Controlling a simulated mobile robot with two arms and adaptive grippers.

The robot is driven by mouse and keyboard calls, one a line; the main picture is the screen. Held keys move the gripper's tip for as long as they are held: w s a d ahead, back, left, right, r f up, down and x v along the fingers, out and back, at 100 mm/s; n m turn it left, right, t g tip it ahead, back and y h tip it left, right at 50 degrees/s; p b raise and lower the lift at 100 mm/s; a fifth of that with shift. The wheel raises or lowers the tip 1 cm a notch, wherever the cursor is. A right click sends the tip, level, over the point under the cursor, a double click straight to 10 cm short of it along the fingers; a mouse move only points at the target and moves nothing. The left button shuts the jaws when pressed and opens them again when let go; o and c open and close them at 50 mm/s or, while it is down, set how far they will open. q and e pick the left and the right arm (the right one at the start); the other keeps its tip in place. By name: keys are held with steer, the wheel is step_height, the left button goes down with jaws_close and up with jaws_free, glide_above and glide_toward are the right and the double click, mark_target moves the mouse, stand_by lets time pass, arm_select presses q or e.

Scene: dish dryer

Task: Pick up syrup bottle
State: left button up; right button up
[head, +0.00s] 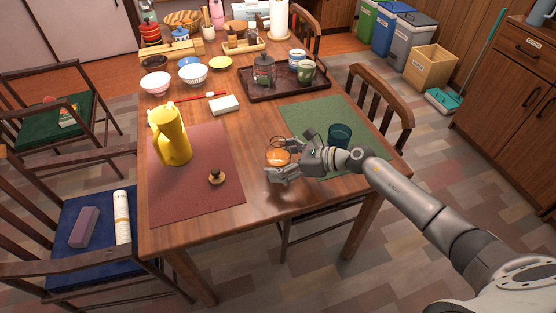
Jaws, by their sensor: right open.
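An amber, glassy object (278,156), which looks like the syrup bottle, stands on the bare wood of the table just left of the green placemat. It is partly hidden by my right gripper (273,161). My right arm reaches in from the lower right. The right gripper is open, with one finger on the far side of the amber object and the other on its near side. I cannot tell whether the fingers touch it. My left gripper is out of the picture.
A dark teal cup (340,135) stands on the green placemat (306,114), close behind my right wrist. A yellow pitcher (172,138) and a small round wooden item (217,178) are on the red placemat (205,201). A dark tray (318,89) with cups lies farther back.

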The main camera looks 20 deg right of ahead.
steer(key=shift+w+a, duration=0.15)
steer(key=shift+a, duration=0.05)
steer(key=c, duration=1.4)
steer(key=shift+c, duration=0.3)
steer(key=shift+r, duration=0.25)
